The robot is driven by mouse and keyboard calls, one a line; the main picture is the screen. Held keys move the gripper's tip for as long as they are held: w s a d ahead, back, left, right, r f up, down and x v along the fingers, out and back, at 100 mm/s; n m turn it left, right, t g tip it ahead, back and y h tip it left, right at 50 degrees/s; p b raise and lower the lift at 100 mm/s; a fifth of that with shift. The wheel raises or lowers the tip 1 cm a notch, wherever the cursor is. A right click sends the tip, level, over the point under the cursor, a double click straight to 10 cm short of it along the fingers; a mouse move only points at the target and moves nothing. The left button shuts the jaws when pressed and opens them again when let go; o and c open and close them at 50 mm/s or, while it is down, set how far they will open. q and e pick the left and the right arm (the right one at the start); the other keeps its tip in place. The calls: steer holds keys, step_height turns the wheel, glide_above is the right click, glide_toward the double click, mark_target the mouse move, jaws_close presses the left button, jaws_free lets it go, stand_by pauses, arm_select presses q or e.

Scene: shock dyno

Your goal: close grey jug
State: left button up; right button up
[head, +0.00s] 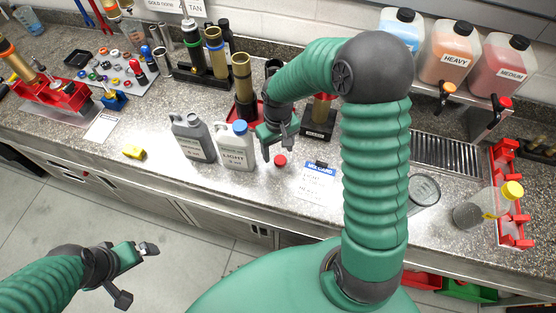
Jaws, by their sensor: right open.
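The grey jug (193,139) stands upright on the counter, left of the white LIGHT jug (236,149) with a blue cap. I see no coloured cap on the grey jug's neck. A small red cap (280,160) lies on the counter to the right of the white jug. My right gripper (276,150) is open, pointing down just above the red cap, with nothing between its fingers. My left gripper (138,274) is open and empty, low in front of the counter, away from the jugs.
A label card (319,180) lies right of the red cap. Shock bodies in stands (242,85) are behind the jugs. A clear beaker (424,190) and a yellow-capped bottle (480,208) stand at right. A yellow object (133,152) lies at left; the counter around it is clear.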

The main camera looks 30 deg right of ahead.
mark_target(280, 160)
steer(key=f, duration=0.1)
steer(key=d+f, duration=0.1)
steer(key=f, duration=0.2)
steer(key=shift+d+f+p, duration=0.3)
steer(key=shift+d+p, duration=0.05)
steer(key=shift+d, duration=0.05)
steer(key=shift+f, duration=0.25)
steer(key=shift+a+r, duration=0.15)
steer(key=shift+a, duration=0.65)
steer(key=shift+c, duration=1.5)
steer(key=shift+d, duration=0.45)
steer(key=c, duration=0.7)
steer(key=shift+s, duration=0.1)
jaws_close()
arm_select(q)
steer(key=shift+d+r, duration=0.45)
steer(key=shift+d, duration=0.1)
steer(key=shift+a, duration=0.15)
arm_select(e)
steer(key=shift+a, duration=0.2)
